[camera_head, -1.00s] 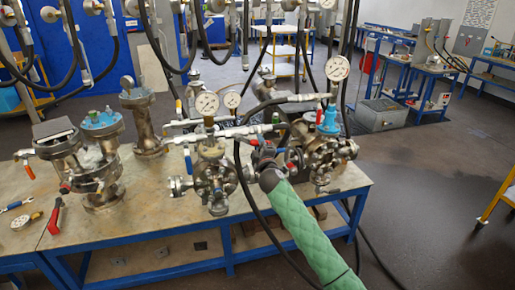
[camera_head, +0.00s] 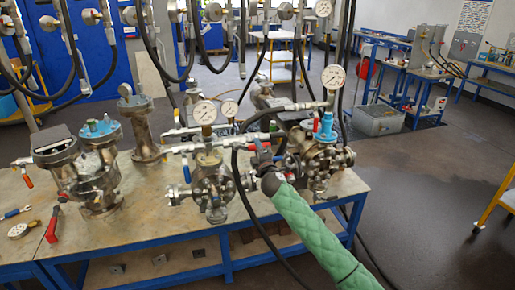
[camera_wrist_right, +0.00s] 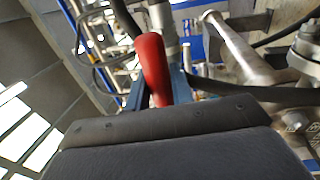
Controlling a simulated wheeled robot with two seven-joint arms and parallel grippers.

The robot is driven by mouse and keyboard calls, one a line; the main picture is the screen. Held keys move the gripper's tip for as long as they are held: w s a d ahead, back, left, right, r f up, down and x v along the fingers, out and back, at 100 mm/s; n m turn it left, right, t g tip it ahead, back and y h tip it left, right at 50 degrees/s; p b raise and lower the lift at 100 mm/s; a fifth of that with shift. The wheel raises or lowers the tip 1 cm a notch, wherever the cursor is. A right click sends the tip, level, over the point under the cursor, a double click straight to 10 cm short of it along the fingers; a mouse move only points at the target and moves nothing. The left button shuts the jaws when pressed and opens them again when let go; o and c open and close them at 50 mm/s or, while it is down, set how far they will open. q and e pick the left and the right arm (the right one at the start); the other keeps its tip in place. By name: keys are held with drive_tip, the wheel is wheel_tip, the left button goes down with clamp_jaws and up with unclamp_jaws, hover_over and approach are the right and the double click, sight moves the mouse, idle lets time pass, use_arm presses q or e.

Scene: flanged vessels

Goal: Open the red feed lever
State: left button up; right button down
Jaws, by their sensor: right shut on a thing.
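The red lever (camera_wrist_right: 152,68) is a rounded red handle in the right wrist view. My right gripper (camera_wrist_right: 157,92) is shut on it, with blue fingers on either side of its lower part. In the head view my right gripper (camera_head: 262,156) is small and dark, at the end of the green-sleeved arm, between two steel flanged vessels. The left of these vessels (camera_head: 211,186) carries a round gauge, and the right one (camera_head: 322,160) has a blue cap. The lever's joint with its valve is hidden. My left gripper is not in view.
A black hose (camera_head: 237,185) loops close beside my right gripper. Gauges and pipes crowd above it. Another blue-topped vessel (camera_head: 100,185) and a red-handled tool (camera_head: 53,225) are on the left of the bench. The floor on the right (camera_head: 430,190) is open.

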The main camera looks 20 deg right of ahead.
drive_tip(key=c, duration=1.3)
unclamp_jaws()
drive_tip(key=shift+a, duration=0.1)
drive_tip(key=shift+o, duration=0.2)
drive_tip(key=shift+s+f, duration=0.1)
drive_tip(key=shift+s, duration=0.25)
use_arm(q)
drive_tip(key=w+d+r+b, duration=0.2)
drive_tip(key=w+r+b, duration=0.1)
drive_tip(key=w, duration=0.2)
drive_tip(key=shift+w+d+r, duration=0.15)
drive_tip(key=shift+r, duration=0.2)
use_arm(e)
drive_tip(key=s+f, duration=0.1)
drive_tip(key=s, duration=0.6)
drive_tip(key=shift+w+f, duration=0.1)
